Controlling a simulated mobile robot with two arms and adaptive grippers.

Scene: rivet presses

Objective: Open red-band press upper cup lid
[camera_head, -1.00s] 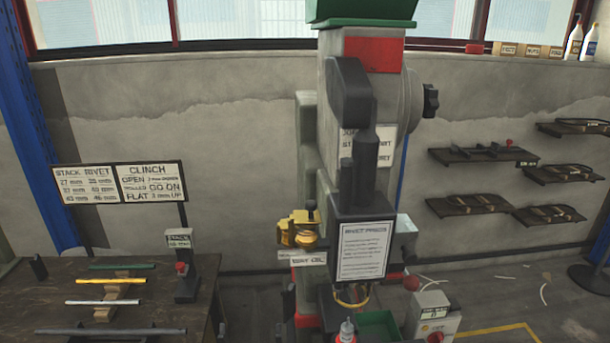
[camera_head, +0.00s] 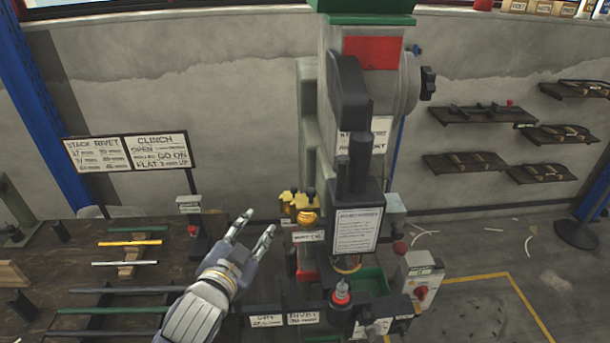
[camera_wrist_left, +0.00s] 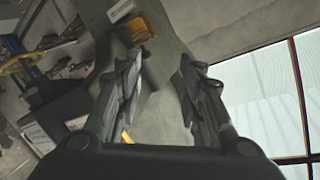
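The grey press with a red band (camera_head: 372,53) stands in the middle of the head view. On its left side sit brass-yellow oil cups (camera_head: 307,216) with dark knobs on top, close together above a small white label. I cannot tell which is the upper cup, and their lids look closed. My left gripper (camera_head: 257,223) is open and empty, to the left of the cups and apart from them. In the left wrist view its two fingers (camera_wrist_left: 158,72) are spread, with a yellow part (camera_wrist_left: 138,29) beyond them. My right gripper is not in view.
A dark workbench (camera_head: 60,262) with coloured rods is at the left, below a sign board (camera_head: 128,152). A white sheet on a dark panel (camera_head: 357,230) is right of the cups.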

